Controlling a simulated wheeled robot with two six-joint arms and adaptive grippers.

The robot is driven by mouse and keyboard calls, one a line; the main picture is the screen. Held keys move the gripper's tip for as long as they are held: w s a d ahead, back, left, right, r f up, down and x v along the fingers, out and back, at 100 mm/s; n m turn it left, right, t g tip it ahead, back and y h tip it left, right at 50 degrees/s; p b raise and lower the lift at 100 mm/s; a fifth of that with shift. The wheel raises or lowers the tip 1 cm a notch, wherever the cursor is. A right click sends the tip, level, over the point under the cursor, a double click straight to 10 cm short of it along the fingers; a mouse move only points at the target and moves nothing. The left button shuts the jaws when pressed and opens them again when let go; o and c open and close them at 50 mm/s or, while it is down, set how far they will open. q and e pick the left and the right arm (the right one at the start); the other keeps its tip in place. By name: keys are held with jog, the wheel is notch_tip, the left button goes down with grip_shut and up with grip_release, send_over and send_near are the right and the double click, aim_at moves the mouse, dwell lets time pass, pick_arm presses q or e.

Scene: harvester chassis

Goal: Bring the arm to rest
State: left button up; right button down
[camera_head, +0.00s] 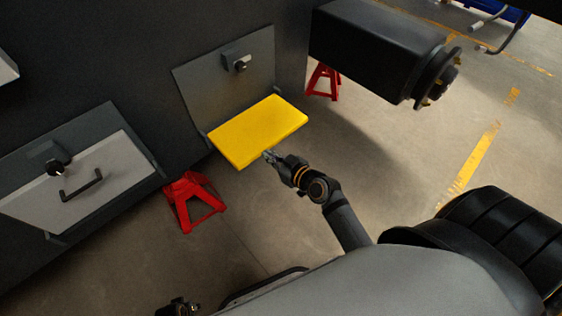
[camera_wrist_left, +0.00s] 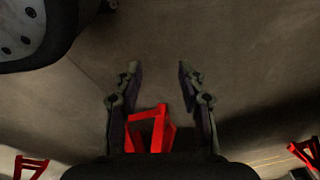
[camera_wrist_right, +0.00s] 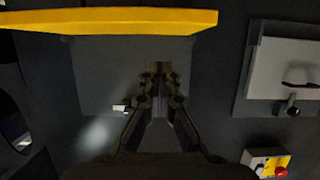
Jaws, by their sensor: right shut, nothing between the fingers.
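My right gripper (camera_head: 270,156) is at the front edge of a yellow panel (camera_head: 258,131) that juts out from the dark chassis wall. In the right wrist view the right gripper (camera_wrist_right: 160,72) has its fingers together, with nothing between them, and the yellow panel (camera_wrist_right: 110,21) crosses the top of the picture. I cannot tell whether it touches the panel. In the head view only a dark piece of the left arm shows at the bottom edge.
Red stands (camera_head: 195,200) and (camera_head: 322,82) are on the floor by the chassis. A grey panel with a handle (camera_head: 82,186) is at left. A black axle housing (camera_head: 378,45) projects at upper right. Open floor (camera_head: 400,150) lies to the right of my right arm.

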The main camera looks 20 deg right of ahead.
pick_arm(q)
jog(key=shift+s+a+f, duration=0.15)
jog(key=shift+s+f, duration=0.25)
jog(key=shift+s, duration=0.05)
pick_arm(e)
jog(key=v, duration=0.5)
jog(key=shift+s+d+f, duration=0.1)
jog(key=shift+s+f, duration=0.05)
jog(key=shift+f, duration=0.1)
